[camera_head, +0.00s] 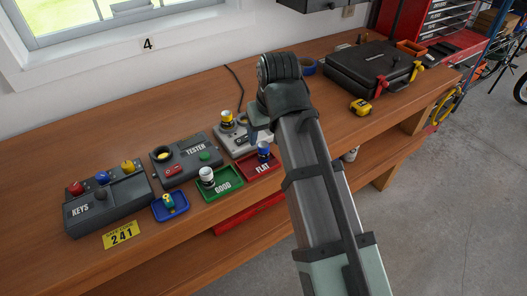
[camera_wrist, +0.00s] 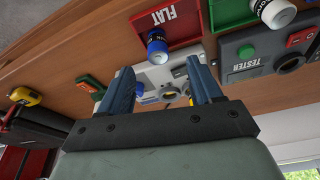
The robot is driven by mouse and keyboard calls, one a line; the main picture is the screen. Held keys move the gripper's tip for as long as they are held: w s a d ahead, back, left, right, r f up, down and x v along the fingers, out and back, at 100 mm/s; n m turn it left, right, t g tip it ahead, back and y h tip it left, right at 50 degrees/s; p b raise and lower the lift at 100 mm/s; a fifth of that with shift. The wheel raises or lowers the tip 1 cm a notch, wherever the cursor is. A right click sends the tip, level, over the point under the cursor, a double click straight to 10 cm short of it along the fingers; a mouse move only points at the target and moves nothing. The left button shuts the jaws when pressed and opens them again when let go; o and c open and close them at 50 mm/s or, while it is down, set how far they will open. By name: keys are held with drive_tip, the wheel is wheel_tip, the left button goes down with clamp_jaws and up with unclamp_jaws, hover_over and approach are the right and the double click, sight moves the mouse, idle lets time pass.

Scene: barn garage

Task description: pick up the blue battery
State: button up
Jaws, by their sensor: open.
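In the wrist view the blue battery (camera_wrist: 157,48) shows just beyond the fingertips, by the red tray (camera_wrist: 168,22). My gripper (camera_wrist: 159,67) is open and empty, its two blue-grey fingers apart. In the head view my gripper (camera_head: 256,130) is mostly hidden by my arm, above and behind the tray. A white battery (camera_head: 207,177) stands in the green GOOD tray (camera_head: 228,187).
The TESTER box (camera_head: 190,171) and KEYS box (camera_head: 112,212) stand to the left. A blue tray (camera_head: 158,212) holds a small item. A yellow tape measure (camera_head: 361,107) and black case (camera_head: 372,68) lie to the right. The bench (camera_head: 70,153) is clear behind the boxes.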

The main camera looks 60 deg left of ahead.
sight(264, 145)
drive_tip(key=shift+x, duration=1.3)
drive_tip(key=shift+w+a+x, duration=0.15)
drive_tip(key=shift+a+x, duration=0.05)
drive_tip(key=shift+x, duration=0.8)
drive_tip(key=shift+w+a+x, duration=0.15)
drive_tip(key=shift+a+x, duration=0.05)
drive_tip(key=shift+x, duration=0.85)
drive_tip(key=shift+a+f, duration=0.15)
drive_tip(key=shift+f, duration=0.3)
drive_tip(key=shift+c, duration=0.3)
clamp_jaws()
